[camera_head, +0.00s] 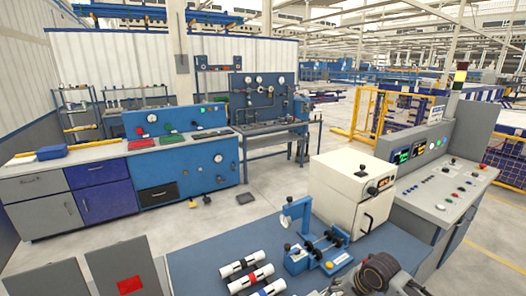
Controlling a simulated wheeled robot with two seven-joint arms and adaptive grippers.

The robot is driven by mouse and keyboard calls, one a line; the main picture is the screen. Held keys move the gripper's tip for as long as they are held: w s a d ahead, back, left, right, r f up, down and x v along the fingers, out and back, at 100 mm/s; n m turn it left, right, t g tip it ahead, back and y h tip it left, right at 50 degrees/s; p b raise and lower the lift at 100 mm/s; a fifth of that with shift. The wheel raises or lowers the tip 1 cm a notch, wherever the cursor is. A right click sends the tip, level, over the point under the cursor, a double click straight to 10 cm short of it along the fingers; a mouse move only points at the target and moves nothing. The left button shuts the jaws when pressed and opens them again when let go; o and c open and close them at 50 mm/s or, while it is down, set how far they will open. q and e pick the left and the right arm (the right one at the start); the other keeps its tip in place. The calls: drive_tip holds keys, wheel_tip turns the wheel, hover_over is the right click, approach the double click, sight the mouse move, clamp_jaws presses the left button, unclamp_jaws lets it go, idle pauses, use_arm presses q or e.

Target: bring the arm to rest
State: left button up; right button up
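Three white pipes with dark ends lie side by side near the front of the blue-grey workbench (205,262). The far pipe (238,264) has dark bands, the middle pipe (251,278) has a red band, and the near pipe (268,290) has a blue band and is partly cut off by the frame's lower edge. The pipes appear to rest without anything gripping them.
A blue fixture (318,252) stands right of the pipes. A cream cabinet (345,190) and a grey control console (440,195) stand behind. The bench's left part is clear.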

drive_tip(key=s+a+f+n, duration=0.2)
drive_tip(key=s+a+n, duration=0.45)
drive_tip(key=s, duration=0.25)
drive_tip(key=shift+s+d+r+n+h, duration=1.15)
drive_tip(key=shift+s+d+n, duration=0.45)
drive_tip(key=shift+s, duration=3.95)
wheel_tip(320, 180, down, 33)
drive_tip(key=s+g, duration=0.1)
drive_tip(key=s, duration=0.2)
drive_tip(key=s+d+f, duration=0.2)
drive_tip(key=s+f, duration=0.8)
drive_tip(key=s, duration=0.1)
drive_tip(key=s+d+f+g+b, duration=0.1)
drive_tip(key=s+d+f, duration=0.1)
drive_tip(key=s+f, duration=0.9)
